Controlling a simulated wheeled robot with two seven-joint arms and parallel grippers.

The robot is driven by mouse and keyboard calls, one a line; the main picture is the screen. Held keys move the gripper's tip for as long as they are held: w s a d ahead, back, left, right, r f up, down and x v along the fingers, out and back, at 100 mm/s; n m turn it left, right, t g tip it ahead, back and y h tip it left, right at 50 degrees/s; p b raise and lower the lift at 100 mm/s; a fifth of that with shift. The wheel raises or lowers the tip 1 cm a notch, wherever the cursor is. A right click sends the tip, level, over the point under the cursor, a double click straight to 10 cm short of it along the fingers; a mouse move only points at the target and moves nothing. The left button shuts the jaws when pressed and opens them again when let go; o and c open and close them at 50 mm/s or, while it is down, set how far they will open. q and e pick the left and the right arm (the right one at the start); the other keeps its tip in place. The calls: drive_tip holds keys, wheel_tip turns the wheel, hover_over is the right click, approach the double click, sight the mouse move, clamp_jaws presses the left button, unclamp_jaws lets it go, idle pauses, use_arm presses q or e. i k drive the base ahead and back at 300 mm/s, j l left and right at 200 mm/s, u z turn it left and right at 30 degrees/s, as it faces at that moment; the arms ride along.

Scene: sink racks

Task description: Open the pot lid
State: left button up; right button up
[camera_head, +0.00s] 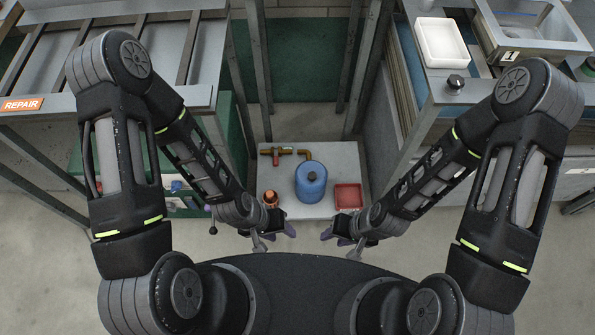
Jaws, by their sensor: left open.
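A blue round pot (302,192) stands on a light-grey low table (286,150) at the centre of the head view. A blue lid with a dark knob (312,176) sits on top of it. My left gripper (276,238) is open and empty, at the near left of the pot and apart from it. My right gripper (341,241) is at the near right of the pot, also apart from it. It looks open and empty, in a pose that mirrors the left one.
A copper-coloured item (270,198) stands left of the pot, close to my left gripper. A red tray (348,197) lies right of the pot. A brass pipe with a red valve (284,152) lies behind. Metal racks flank the table: one with a REPAIR label (22,104), one with a white bin (441,43).

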sight(311, 176)
drive_tip(key=l+u, duration=0.35)
drive_tip(key=l, duration=0.9)
drive_tip(key=k, duration=0.05)
